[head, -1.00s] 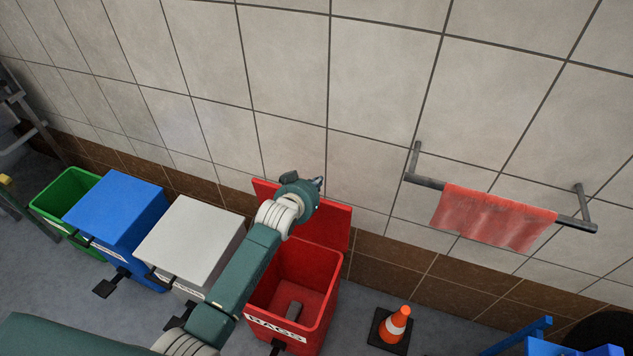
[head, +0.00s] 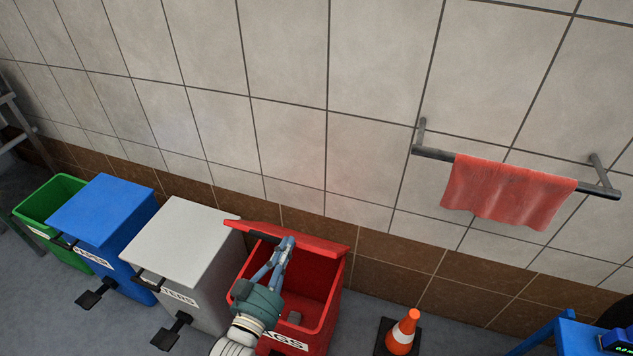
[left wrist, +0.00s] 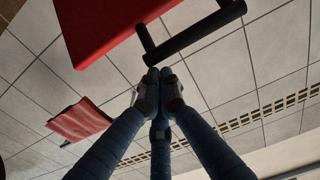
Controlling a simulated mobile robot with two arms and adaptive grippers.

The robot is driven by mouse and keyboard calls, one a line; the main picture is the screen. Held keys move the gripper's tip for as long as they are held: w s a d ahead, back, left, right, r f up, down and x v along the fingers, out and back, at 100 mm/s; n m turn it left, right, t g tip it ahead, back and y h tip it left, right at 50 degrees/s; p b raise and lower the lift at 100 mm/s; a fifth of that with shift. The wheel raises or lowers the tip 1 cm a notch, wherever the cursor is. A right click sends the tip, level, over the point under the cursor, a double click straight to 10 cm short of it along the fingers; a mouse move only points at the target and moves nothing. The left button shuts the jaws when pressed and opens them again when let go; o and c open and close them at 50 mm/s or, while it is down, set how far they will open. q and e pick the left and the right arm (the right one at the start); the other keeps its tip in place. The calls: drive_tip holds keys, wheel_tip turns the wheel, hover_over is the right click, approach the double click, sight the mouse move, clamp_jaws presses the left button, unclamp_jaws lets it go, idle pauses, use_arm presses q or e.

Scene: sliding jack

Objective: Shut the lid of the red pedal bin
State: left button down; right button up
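The red pedal bin (head: 325,315) stands open by the wall, right of the white bin. Its red lid (head: 320,241) is raised and shows as a thin, nearly edge-on slab. A black handle (head: 260,237) is on the lid. My left gripper (head: 287,240) is over the bin opening, by the lid. In the left wrist view the left gripper's (left wrist: 157,75) fingertips are together, close to the black handle (left wrist: 195,37) and the red lid (left wrist: 105,22). I cannot tell whether they touch it. My right gripper is not in view.
A white bin (head: 185,240), a blue bin (head: 103,212) and a green bin (head: 48,208) stand to the left. A traffic cone (head: 403,332) stands to the right. A red towel (head: 505,192) hangs on a wall rail.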

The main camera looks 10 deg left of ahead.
use_arm(q)
drive_tip(key=s+a+f+b, duration=0.1)
drive_tip(key=s+f+b, duration=0.3)
drive_tip(key=s+f, duration=0.4)
wheel_tip(320, 180, down, 3)
drive_tip(key=shift+s+a+f, duration=0.1)
drive_tip(key=shift+s+a, duration=0.25)
drive_tip(key=shift+a, duration=0.05)
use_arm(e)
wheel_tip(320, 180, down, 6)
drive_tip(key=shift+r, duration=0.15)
